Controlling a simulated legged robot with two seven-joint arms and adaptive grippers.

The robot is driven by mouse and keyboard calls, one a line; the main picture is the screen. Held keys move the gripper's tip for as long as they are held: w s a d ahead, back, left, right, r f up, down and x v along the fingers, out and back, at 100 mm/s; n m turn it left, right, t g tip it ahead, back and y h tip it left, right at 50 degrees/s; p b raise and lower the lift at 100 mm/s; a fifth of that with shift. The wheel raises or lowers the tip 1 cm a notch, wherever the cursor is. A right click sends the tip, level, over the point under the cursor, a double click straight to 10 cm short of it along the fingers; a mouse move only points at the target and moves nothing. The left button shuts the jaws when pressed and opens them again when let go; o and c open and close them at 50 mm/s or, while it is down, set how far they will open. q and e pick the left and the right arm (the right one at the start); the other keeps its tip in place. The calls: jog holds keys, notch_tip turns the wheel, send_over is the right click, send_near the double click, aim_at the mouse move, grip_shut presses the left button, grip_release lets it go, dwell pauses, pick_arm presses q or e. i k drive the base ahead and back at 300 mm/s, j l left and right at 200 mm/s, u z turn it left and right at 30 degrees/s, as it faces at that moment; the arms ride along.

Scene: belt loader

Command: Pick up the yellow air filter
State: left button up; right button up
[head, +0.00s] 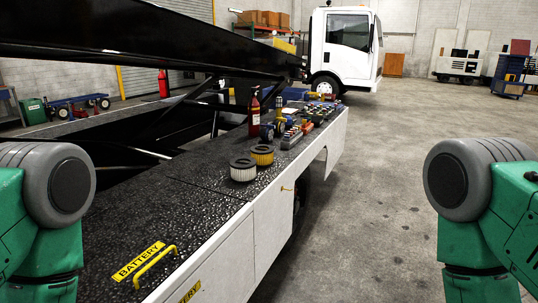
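The yellow air filter (262,154) is a short ribbed cylinder standing on the black textured deck (160,209) of the belt loader, near the deck's right edge. A white air filter (243,169) of similar shape stands just in front of it, close to it or touching. Nothing visibly holds the yellow filter. My green and grey arms show at the left and right edges of the head view. Neither gripper is in the picture.
A red fire extinguisher (254,113) and several small tools and parts (291,137) stand behind the filters. A yellow handle (154,266) rises from the near deck by a "BATTERY" label. The black boom (150,35) overhangs the left side. The floor at right is clear.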

aim_at(263, 154)
jog(key=i+l+z, duration=0.35)
jog(key=i, duration=0.35)
jog(key=i+z, duration=0.4)
jog(key=i, duration=0.35)
